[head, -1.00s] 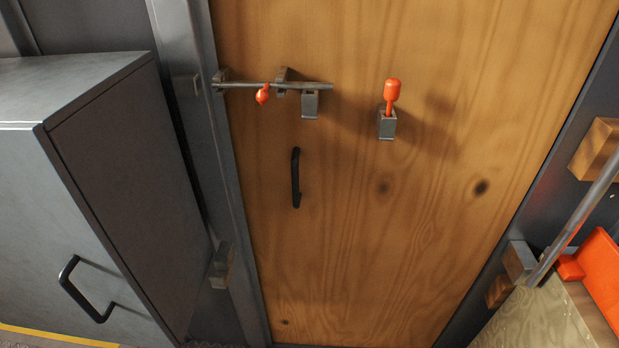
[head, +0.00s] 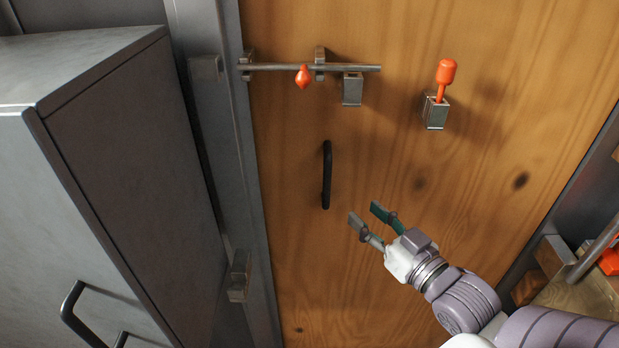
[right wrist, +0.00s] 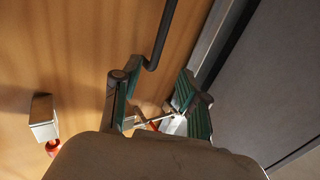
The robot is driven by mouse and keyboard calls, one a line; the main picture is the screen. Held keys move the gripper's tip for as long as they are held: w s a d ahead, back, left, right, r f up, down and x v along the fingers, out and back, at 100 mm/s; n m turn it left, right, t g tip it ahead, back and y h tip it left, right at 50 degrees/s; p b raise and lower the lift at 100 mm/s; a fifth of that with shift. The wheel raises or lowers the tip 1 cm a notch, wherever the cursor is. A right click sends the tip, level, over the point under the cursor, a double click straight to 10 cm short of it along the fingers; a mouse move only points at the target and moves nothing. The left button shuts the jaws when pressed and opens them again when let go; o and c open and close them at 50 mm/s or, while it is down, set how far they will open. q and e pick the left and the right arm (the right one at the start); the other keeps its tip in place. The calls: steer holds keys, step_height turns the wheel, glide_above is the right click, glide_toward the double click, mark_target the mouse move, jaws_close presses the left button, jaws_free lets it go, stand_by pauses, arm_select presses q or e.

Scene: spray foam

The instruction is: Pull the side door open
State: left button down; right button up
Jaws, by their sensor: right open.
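The wooden side door (head: 450,200) appears closed in its grey frame. Its black vertical handle (head: 326,175) is on the left half of the door; in the right wrist view the handle (right wrist: 162,35) is beyond the fingers. A metal bolt rod (head: 345,68) with a red knob (head: 303,77) lies across the upper door; its left end stops short of the bracket (head: 205,69) on the frame. My right gripper (head: 364,211) is open and empty, to the lower right of the handle and apart from it. My left gripper is not in view.
A grey cabinet (head: 125,150) with a black handle stands close on the left. A red-handled object (head: 445,75) sits in a metal holder (head: 436,112) on the door. A wooden surface (head: 580,300) and a metal bar are at the lower right.

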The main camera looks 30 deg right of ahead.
mark_target(330, 181)
steer(key=w+p, duration=0.2)
steer(key=w, duration=1)
steer(key=shift+w+a+r, duration=0.1)
steer(key=shift+w, duration=0.1)
steer(key=shift+w+p, duration=0.3)
steer(key=shift+w, duration=0.3)
jaws_close()
